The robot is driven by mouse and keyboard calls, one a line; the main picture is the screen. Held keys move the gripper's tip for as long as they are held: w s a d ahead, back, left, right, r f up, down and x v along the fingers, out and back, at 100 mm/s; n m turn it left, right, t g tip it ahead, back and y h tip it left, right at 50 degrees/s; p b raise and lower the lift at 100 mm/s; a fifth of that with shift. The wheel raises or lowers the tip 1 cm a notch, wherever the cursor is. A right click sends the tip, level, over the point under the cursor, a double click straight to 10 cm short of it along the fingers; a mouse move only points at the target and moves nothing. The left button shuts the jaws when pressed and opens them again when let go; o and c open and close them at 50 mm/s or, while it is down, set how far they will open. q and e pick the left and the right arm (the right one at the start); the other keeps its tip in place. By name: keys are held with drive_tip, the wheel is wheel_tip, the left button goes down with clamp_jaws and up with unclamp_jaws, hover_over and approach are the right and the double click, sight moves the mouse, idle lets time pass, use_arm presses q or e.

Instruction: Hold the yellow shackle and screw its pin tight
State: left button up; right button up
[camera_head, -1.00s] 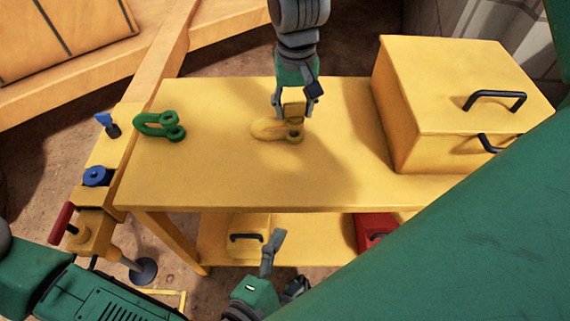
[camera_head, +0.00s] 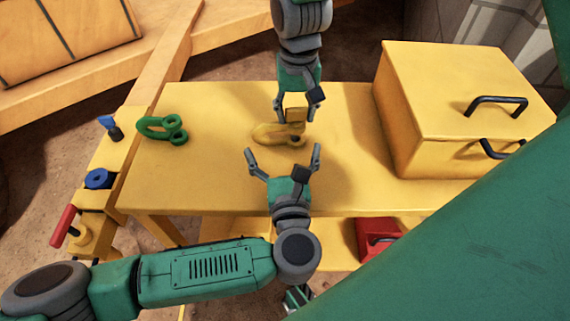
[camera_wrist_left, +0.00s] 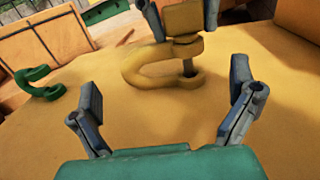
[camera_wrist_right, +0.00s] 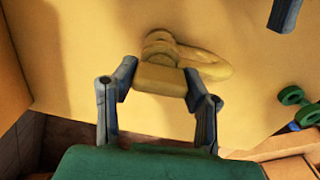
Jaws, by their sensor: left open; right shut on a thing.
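The yellow shackle (camera_head: 268,134) is on the yellow table, its bow pointing left in the head view. It also shows in the left wrist view (camera_wrist_left: 136,66). Its pin has a yellow block-shaped head (camera_wrist_left: 183,18) on top, and the dark pin shaft shows between the shackle's ears. My right gripper (camera_head: 295,112) comes from above in the picture and is shut on the pin head (camera_wrist_right: 160,78). My left gripper (camera_head: 283,158) is open and empty, just below the shackle in the head view, its fingers pointing toward it without touching.
A green shackle (camera_head: 163,129) lies at the table's left end. A large yellow box (camera_head: 440,100) with dark handles stands at the right. A red-handled device (camera_head: 63,226) and a blue knob (camera_head: 98,179) are at the left edge. A red box (camera_head: 374,240) sits on the lower shelf.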

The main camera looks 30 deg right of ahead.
sight(283, 130)
use_arm(q)
drive_tip(key=x, duration=0.4)
drive_tip(key=shift+d, duration=0.15)
drive_tip(key=shift+w+d, duration=0.2)
drive_tip(key=shift+w, duration=0.35)
drive_tip(key=c, duration=1.3)
drive_tip(key=shift+s+d, duration=0.15)
